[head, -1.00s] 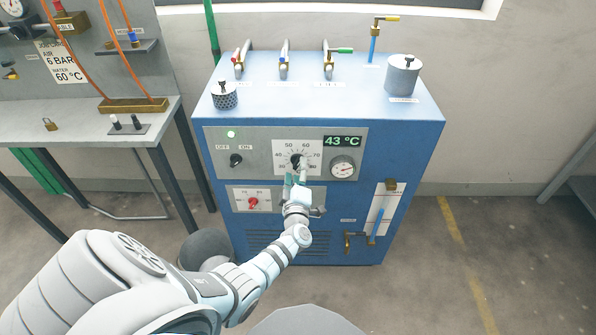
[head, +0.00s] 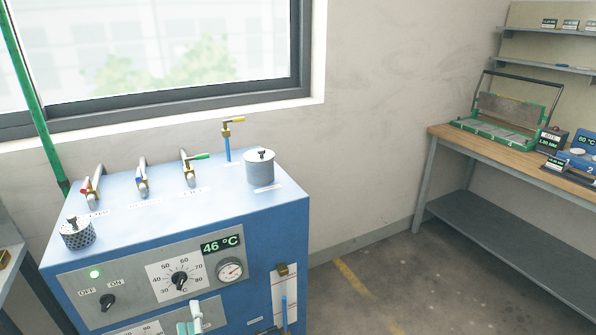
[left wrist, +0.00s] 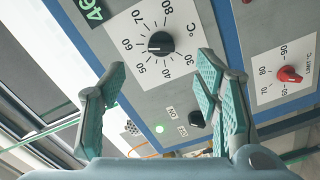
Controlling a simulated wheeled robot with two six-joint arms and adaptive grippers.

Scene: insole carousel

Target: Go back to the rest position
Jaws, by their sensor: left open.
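My left gripper (head: 190,321) shows at the bottom edge of the head view, in front of the blue machine (head: 255,225). In the left wrist view its two teal-padded fingers (left wrist: 160,72) are spread wide with nothing between them. The black temperature knob (head: 180,281) with its white dial is just above the gripper in the head view. In the left wrist view the knob (left wrist: 160,43) lies beyond the fingertips, apart from them. The display (head: 222,244) reads 46 °C. My right gripper is not in view.
Several valves (head: 188,168) and a grey lidded pot (head: 260,167) stand on the machine's top. A green light (head: 95,274) is lit beside the OFF/ON switch (head: 107,301). A wooden-topped bench (head: 447,133) with a green frame press (head: 500,135) stands at right. Floor between is clear.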

